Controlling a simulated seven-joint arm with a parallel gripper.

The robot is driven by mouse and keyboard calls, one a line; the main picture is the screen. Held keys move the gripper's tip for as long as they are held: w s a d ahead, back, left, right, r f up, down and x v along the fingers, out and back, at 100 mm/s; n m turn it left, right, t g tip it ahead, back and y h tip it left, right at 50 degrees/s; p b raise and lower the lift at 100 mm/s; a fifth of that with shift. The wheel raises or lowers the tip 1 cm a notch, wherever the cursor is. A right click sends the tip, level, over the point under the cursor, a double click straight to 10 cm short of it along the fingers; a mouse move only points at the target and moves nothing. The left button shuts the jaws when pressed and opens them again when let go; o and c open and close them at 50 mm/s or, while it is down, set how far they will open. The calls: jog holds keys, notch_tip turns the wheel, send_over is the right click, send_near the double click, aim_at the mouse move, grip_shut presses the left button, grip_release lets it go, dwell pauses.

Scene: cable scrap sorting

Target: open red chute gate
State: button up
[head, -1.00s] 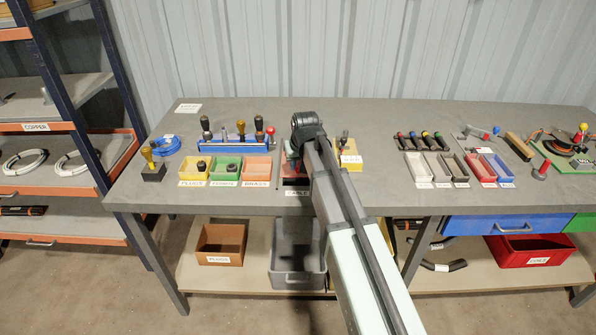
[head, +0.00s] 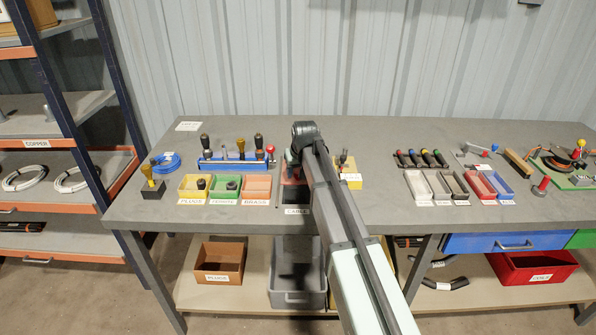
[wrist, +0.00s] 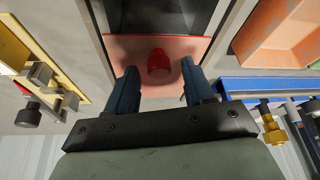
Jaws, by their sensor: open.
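In the wrist view, the red chute gate (wrist: 203,48) is a red plate across the near end of a dark, grey-edged chute opening (wrist: 160,17). Its round red knob (wrist: 159,63) sticks out toward me. My gripper (wrist: 158,74) is open, with one dark blue finger on each side of the knob. The knob lies between or just past the fingertips; I cannot tell whether either finger touches it. In the head view, my arm hides the gripper and most of the chute (head: 291,195) above the CABLE label.
In the wrist view, a yellow panel with small knobs (wrist: 48,62) lies close on the left. An orange bin (wrist: 275,35) and a blue tool rack (wrist: 240,86) are close on the right. In the head view, the bench (head: 380,210) has bare surface right of my arm.

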jog(key=v, duration=1.3)
jog(key=shift+r, duration=0.4)
jog(key=shift+s, duration=0.1)
